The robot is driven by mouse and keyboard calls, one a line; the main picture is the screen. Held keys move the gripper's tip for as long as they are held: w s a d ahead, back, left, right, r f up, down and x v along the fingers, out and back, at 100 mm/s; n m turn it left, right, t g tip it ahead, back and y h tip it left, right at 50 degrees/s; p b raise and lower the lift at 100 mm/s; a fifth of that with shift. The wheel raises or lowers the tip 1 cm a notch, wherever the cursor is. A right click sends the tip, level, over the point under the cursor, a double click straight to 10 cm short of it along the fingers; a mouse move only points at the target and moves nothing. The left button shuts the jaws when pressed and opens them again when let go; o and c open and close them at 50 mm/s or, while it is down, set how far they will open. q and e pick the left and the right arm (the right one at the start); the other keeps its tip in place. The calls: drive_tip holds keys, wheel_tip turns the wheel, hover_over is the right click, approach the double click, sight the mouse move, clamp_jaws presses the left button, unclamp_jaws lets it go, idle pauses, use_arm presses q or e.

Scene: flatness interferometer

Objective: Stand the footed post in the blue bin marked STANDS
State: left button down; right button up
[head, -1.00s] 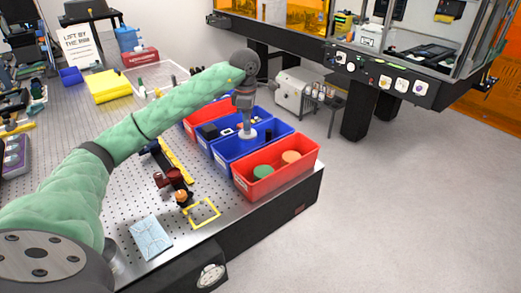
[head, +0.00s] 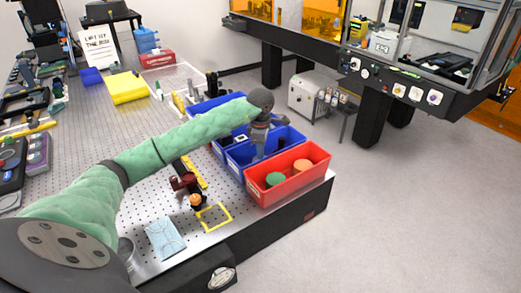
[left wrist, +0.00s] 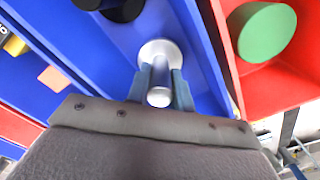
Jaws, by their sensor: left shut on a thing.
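My left gripper (head: 260,147) is over and partly down in the blue bin (head: 284,152) just behind the red front bin. In the left wrist view my left gripper (left wrist: 161,88) is shut on the footed post (left wrist: 159,97), a silvery metal rod with a round, pale foot. The foot lies past the fingertips, within the blue bin (left wrist: 205,60). I cannot tell whether it touches the bin floor. The STANDS marking is not readable. My right gripper is not in view.
The red bin (head: 303,186) holds a green disc (head: 275,179) and an orange one (head: 303,168). Black round pieces (left wrist: 118,6) sit in the same blue bin as the post. Another blue bin (head: 222,150) stands behind. A yellow square outline (head: 214,217) lies on the perforated table.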

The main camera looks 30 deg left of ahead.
use_arm(q)
drive_tip(key=shift+f, duration=0.55)
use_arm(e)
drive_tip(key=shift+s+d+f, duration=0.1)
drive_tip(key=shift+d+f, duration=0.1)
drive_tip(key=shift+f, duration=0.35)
use_arm(q)
drive_tip(key=shift+f, duration=0.1)
drive_tip(key=c, duration=1.2)
unclamp_jaws()
drive_tip(key=shift+c, duration=0.2)
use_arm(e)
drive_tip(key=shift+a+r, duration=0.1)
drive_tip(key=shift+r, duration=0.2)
